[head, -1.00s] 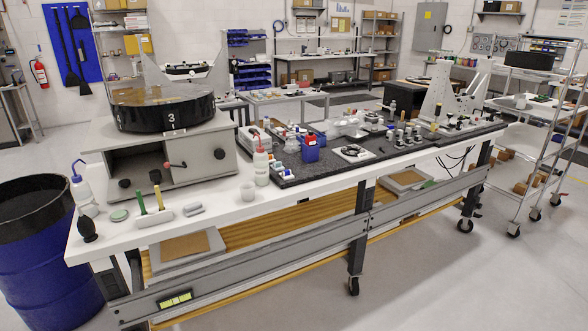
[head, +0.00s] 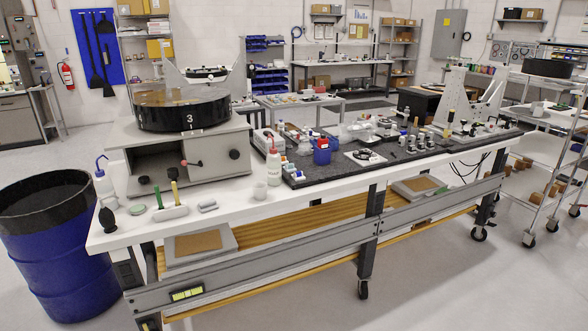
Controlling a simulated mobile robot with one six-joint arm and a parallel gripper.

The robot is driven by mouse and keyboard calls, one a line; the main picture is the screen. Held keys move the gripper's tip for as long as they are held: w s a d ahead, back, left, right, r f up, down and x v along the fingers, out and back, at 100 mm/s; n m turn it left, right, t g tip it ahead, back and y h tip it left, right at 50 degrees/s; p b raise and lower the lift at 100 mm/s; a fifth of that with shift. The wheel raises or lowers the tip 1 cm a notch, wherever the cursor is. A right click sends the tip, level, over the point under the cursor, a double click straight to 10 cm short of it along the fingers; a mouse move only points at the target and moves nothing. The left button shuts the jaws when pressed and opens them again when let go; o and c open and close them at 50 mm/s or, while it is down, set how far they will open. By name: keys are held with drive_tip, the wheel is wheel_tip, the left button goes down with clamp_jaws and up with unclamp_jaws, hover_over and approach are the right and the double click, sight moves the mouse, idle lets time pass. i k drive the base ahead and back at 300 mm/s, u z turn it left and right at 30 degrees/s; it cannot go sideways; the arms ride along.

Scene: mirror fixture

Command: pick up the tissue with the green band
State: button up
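I cannot make out a tissue with a green band for certain in the head view. Small white, blue and green items (head: 292,172) lie at the front left corner of the dark bench plate, too small to identify. A white box (head: 268,139) stands behind them, and pale crumpled or clear pieces (head: 352,131) lie farther back on the plate. My gripper does not show in this view.
A blue barrel (head: 55,250) stands left. The floor (head: 470,290) in front is clear.

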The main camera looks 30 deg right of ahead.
sight(289, 167)
drive_tip(key=u, duration=0.05)
drive_tip(key=i, duration=0.95)
drive_tip(key=z, duration=0.05)
